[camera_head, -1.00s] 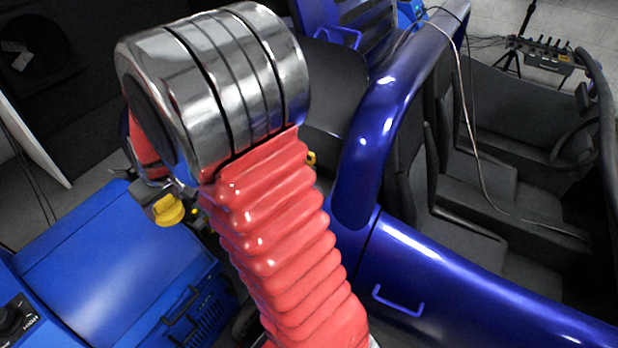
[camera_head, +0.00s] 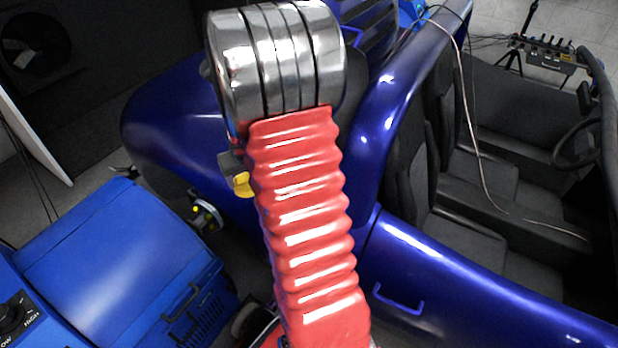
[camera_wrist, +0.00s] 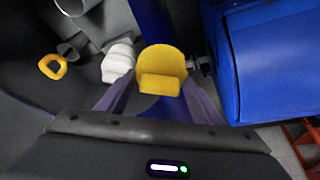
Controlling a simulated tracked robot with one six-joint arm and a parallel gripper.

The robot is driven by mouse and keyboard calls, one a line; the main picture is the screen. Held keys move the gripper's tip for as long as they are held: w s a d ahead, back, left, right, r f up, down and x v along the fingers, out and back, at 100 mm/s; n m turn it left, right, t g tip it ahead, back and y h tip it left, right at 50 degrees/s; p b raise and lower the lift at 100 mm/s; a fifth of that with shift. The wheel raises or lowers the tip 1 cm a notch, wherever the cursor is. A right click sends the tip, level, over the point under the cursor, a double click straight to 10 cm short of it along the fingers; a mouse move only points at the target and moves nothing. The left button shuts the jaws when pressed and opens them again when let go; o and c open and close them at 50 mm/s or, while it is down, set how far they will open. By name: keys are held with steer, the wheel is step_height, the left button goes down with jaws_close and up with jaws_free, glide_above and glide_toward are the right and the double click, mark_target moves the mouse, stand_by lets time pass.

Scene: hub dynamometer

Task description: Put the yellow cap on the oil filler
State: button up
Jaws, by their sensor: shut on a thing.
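The yellow cap (camera_wrist: 162,70) is between the two fingers of my gripper (camera_wrist: 160,90) in the wrist view, a rounded disc with a raised grip bar. My gripper is shut on it. In the head view the cap (camera_head: 243,184) shows as a small yellow piece at the left side of my red arm, with part of the dark gripper (camera_head: 229,163) above it. I cannot pick out the oil filler with certainty in either view. A white stubby part (camera_wrist: 118,62) sits just left of the cap in the wrist view; I cannot tell whether they touch.
A yellow loop handle (camera_wrist: 53,66) and a grey pipe (camera_wrist: 75,6) are at the left of the wrist view. A blue cabinet (camera_head: 125,255) stands left of the dark blue vehicle (camera_head: 175,125). A wheel hub (camera_head: 206,216) shows between them. Seats (camera_head: 455,215) are at the right.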

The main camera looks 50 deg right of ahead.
steer(key=s+d+f+m, duration=0.2)
steer(key=s+d, duration=0.4)
steer(key=d, duration=0.1)
steer(key=s+d+f+m+g+h, duration=0.1)
steer(key=s+d+m, duration=0.1)
steer(key=s+d, duration=0.5)
steer(key=shift+d+f+m, duration=0.3)
steer(key=shift+f, duration=0.1)
steer(key=shift+f, duration=0.15)
steer(key=shift+f, duration=2.75)
steer(key=shift+w+a+f, duration=0.1)
steer(key=shift+f, duration=0.45)
steer(key=o, duration=0.8)
steer(key=shift+c, duration=0.2)
steer(key=v, duration=1.1)
